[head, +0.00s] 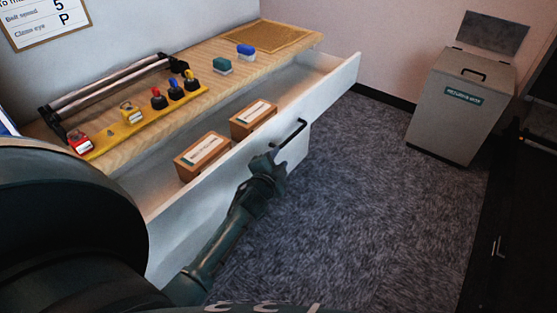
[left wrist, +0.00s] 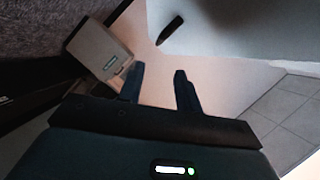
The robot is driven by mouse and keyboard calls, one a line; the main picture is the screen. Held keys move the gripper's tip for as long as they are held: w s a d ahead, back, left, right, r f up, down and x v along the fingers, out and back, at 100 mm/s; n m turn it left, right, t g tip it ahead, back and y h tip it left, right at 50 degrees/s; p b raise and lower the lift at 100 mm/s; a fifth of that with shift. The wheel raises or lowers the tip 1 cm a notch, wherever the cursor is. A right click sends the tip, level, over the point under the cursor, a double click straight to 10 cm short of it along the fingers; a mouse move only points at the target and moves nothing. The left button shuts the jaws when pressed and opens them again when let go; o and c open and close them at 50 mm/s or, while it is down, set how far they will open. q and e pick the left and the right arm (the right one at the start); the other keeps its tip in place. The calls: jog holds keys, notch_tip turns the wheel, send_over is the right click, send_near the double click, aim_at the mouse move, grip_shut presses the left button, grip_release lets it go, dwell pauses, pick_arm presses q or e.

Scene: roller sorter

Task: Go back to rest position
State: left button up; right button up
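My left gripper (head: 272,154) is in front of the open white drawer (head: 335,84), close to the left end of its black handle (head: 292,132). In the left wrist view, the two dark fingers of the left gripper (left wrist: 159,80) are apart with nothing between them. The handle (left wrist: 170,30) shows beyond the fingertips there and looks clear of them. My right gripper is in neither view.
The drawer holds two wooden boxes with labels (head: 203,157) (head: 254,118). On the wooden top are a roller frame (head: 115,85), a yellow strip with several knobs (head: 150,118), and blue and green blocks. A grey bin (head: 462,105) stands at the right. Carpet between is clear.

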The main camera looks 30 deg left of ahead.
pick_arm(q)
jog(key=shift+w, duration=0.1)
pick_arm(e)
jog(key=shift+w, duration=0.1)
pick_arm(q)
jog(key=s+d+n+g+h+p, duration=0.2)
jog(key=s+d+n+h, duration=0.1)
jog(key=s+d, duration=0.6)
jog(key=s+d+f+n+g+h+p, duration=0.1)
jog(key=s+d, duration=0.7)
jog(key=s, duration=0.8)
jog(key=n+g+h+p, duration=0.1)
jog(key=n+h, duration=0.1)
jog(key=h, duration=0.1)
jog(key=shift+d+g, duration=0.3)
jog(key=shift+d, duration=0.1)
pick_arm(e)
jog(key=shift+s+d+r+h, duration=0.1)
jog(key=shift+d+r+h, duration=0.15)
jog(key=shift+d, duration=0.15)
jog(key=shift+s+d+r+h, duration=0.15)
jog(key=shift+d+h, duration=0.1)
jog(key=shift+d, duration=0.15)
pick_arm(q)
jog(key=shift+w+f, duration=0.1)
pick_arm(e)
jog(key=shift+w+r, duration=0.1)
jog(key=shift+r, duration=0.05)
